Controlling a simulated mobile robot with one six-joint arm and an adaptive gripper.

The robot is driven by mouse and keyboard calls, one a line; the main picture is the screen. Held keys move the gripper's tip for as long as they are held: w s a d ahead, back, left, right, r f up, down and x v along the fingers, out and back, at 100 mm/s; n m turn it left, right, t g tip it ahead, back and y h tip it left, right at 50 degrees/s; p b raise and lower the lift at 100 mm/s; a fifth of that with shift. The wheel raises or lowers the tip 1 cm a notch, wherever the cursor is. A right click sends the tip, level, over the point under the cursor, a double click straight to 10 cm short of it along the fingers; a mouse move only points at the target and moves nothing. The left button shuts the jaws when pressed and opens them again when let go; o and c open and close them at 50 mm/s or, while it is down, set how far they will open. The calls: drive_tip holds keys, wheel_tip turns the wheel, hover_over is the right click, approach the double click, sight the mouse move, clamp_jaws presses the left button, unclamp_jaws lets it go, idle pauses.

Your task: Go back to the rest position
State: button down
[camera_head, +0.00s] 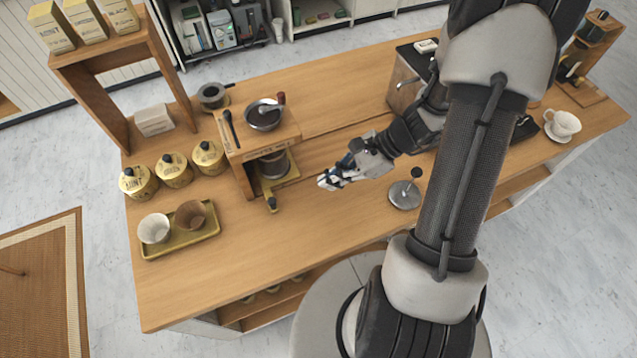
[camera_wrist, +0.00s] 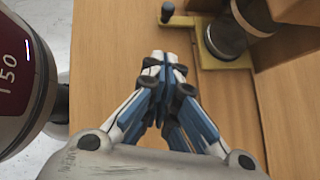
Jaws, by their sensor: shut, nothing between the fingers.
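My gripper (camera_head: 331,180) is over the middle of the wooden counter (camera_head: 330,226), right of the wooden grinder stand (camera_head: 262,147). In the wrist view my gripper (camera_wrist: 165,62) has its blue and white fingers together, with nothing between them. Bare counter wood lies below and around the fingertips. My arm reaches in from the lower right of the head view and hides part of the counter's right side.
The grinder stand's yellow base (camera_wrist: 217,58) is close to my fingers. A round metal tamper (camera_head: 404,194) stands right of my gripper. A tray (camera_head: 205,243) with two cups and several yellow tins (camera_head: 174,170) are at left. A white cup (camera_head: 562,124) is at far right.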

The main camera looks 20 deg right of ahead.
drive_tip(key=shift+d+r, duration=0.25)
drive_tip(key=shift+r, duration=0.05)
drive_tip(key=s+a+r+n+h, duration=0.2)
drive_tip(key=s+r+n+h, duration=0.1)
drive_tip(key=r+n, duration=0.4)
drive_tip(key=s+a+r+n+t+h+b, duration=0.1)
drive_tip(key=s+a+r+n+h, duration=0.1)
drive_tip(key=s+r+n, duration=0.3)
drive_tip(key=s+a+r+n+t+h, duration=0.1)
drive_tip(key=s+a+r+n+h, duration=0.1)
drive_tip(key=r+n, duration=0.7)
drive_tip(key=shift+s+a+r+h+b, duration=0.15)
drive_tip(key=shift+s+r+h+b, duration=0.25)
drive_tip(key=shift+s+h, duration=0.6)
drive_tip(key=shift+s, duration=0.1)
